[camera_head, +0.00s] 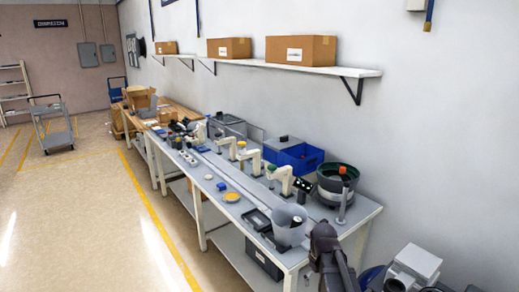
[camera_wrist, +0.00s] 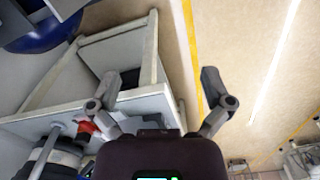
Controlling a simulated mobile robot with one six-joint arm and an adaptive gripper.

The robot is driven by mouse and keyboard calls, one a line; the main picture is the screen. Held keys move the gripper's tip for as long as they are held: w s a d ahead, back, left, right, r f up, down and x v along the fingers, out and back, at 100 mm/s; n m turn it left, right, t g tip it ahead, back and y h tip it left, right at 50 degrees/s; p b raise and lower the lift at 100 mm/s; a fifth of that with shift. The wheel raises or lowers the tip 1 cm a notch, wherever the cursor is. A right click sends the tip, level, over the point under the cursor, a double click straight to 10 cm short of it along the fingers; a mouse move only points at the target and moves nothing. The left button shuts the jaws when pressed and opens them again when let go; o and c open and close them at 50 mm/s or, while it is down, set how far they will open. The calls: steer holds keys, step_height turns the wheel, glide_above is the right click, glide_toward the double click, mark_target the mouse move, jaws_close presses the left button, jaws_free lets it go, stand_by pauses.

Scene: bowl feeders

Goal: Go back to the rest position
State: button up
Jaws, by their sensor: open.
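My gripper (camera_wrist: 160,84) is in the wrist view with its two dark fingers spread wide apart. Nothing is between the fingers. Beyond them the wrist view shows the near end of the white workbench (camera_wrist: 150,103), its legs, and the floor. In the head view a dark part of my arm stands at the near right end of the workbench (camera_head: 360,215). The fingers cannot be made out there.
A bowl feeder (camera_head: 338,180) and a translucent bin (camera_head: 290,228) stand at the bench's near end. Small white machines (camera_head: 283,178) and blue bins (camera_head: 300,156) line it. A shelf (camera_head: 345,71) with boxes hangs above.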

steer(key=s+a+m, duration=0.2)
steer(key=s+m, duration=0.2)
steer(key=s, duration=0.4)
steer(key=shift+s+a+m, duration=0.15)
steer(key=shift+s+m, duration=0.15)
steer(key=shift+s, duration=0.1)
stand_by(0.8)
